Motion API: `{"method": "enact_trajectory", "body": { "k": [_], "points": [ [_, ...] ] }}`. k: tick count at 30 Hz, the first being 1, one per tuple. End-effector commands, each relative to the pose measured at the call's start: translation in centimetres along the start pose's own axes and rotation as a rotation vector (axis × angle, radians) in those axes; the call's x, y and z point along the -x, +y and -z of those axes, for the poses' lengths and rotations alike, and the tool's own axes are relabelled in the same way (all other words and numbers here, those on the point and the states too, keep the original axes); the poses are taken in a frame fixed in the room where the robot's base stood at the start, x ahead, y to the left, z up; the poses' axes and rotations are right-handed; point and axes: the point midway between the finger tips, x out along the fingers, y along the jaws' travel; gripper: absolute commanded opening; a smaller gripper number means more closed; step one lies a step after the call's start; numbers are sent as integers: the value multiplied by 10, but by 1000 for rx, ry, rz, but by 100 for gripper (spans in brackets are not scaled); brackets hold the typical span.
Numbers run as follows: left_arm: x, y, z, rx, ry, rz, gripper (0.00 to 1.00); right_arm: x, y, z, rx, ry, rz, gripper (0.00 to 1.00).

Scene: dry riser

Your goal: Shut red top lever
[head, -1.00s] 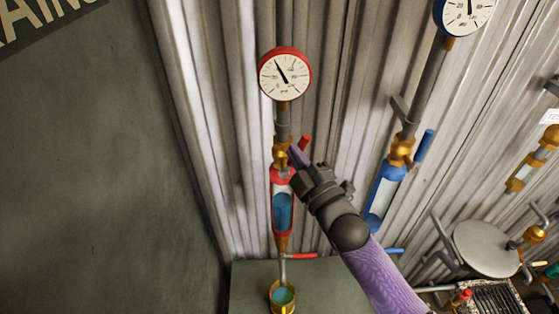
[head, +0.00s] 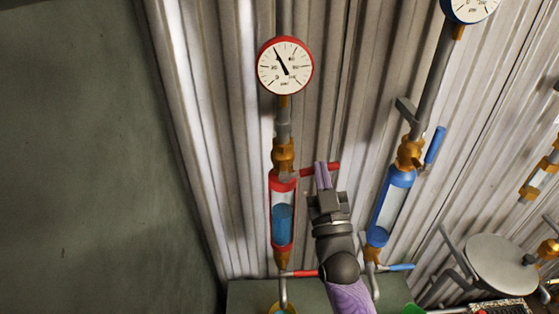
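The red top lever (head: 334,167) sticks out to the right, about level, from the brass valve (head: 283,156) above the red-framed sight glass (head: 271,181). My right gripper (head: 322,170) comes up from below, with its purple fingers close together and overlapping the middle of the lever. The fingers look shut, with no clear gap between them. They touch or nearly touch the lever; I cannot tell whether anything is between them. My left gripper is not in view.
A red-rimmed gauge (head: 285,66) sits above the valve. A lower red lever (head: 304,273) lies under the sight glass. To the right is a blue column with a raised blue lever (head: 435,145) and a lower blue lever (head: 401,267). A dark wall (head: 80,160) fills the left.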

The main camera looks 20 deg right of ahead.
Motion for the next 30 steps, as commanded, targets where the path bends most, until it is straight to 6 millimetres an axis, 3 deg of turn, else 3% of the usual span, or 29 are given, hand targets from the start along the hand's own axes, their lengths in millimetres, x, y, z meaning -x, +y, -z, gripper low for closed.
{"method": "enact_trajectory", "body": {
  "k": [12, 30],
  "points": [
    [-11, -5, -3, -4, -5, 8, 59, 6, 1, -11, -152, 0, -90, 0],
    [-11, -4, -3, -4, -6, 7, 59, 7, 1, -12, -174, 0, -103, 0]
  ]
}}
